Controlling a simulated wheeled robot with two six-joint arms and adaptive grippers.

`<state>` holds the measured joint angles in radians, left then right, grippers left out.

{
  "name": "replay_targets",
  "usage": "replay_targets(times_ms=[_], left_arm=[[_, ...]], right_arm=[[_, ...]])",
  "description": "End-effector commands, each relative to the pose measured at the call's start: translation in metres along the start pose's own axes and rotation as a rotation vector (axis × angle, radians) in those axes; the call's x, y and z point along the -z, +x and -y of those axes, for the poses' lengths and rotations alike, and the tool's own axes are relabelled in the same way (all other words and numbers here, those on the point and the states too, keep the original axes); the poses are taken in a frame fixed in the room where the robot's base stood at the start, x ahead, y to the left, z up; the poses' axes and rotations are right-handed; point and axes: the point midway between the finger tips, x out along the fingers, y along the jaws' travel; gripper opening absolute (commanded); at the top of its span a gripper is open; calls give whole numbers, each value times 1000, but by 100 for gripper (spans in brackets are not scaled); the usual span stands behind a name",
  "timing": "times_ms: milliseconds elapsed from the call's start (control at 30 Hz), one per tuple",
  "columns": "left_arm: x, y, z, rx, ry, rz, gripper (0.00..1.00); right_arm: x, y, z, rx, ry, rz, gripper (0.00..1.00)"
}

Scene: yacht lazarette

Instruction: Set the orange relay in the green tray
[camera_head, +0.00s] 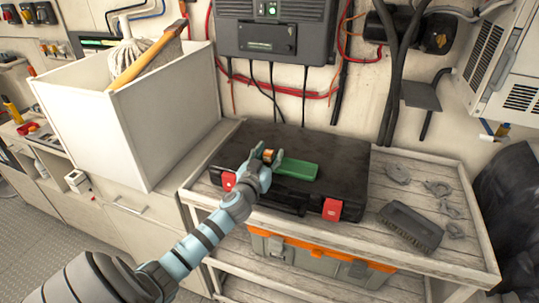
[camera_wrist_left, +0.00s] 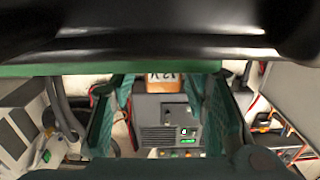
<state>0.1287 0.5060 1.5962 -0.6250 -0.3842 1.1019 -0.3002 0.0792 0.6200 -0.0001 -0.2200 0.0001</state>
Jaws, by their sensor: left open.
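The green tray (camera_head: 299,170) lies on top of a black case, with its left part hidden behind my left gripper. The orange relay (camera_head: 268,155) is between the fingertips of my left gripper (camera_head: 266,158), at the left part of the tray. The left fingers are open, one to each side of the relay. In the left wrist view the relay (camera_wrist_left: 165,82) shows upside-down lettering between the spread fingers, by the tray's green edge (camera_wrist_left: 40,70). Its base is hidden, so I cannot tell how it rests. My right gripper is not in view.
The black case (camera_head: 335,158) stands on a wooden shelf unit (camera_head: 385,235). A dark brush (camera_head: 410,226) and several grey pieces lie to its right. A white bin (camera_head: 165,125) rises at the left. Cables hang on the wall behind.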

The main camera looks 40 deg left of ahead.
Motion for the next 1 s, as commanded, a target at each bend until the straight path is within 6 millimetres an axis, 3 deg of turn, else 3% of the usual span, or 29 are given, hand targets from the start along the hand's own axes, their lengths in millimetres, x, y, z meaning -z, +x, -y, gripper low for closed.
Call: replay_targets(times_ms=[133, 267, 700, 1000], left_arm=[[3, 0, 0, 0, 0, 0, 42], [0, -15, 0, -1, 2, 1, 42], [0, -108, 0, -1, 2, 2, 42], [2, -120, 0, 1, 0, -1, 42]], right_arm=[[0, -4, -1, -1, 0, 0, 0], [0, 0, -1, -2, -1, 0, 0], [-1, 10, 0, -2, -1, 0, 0], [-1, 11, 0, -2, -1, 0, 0]])
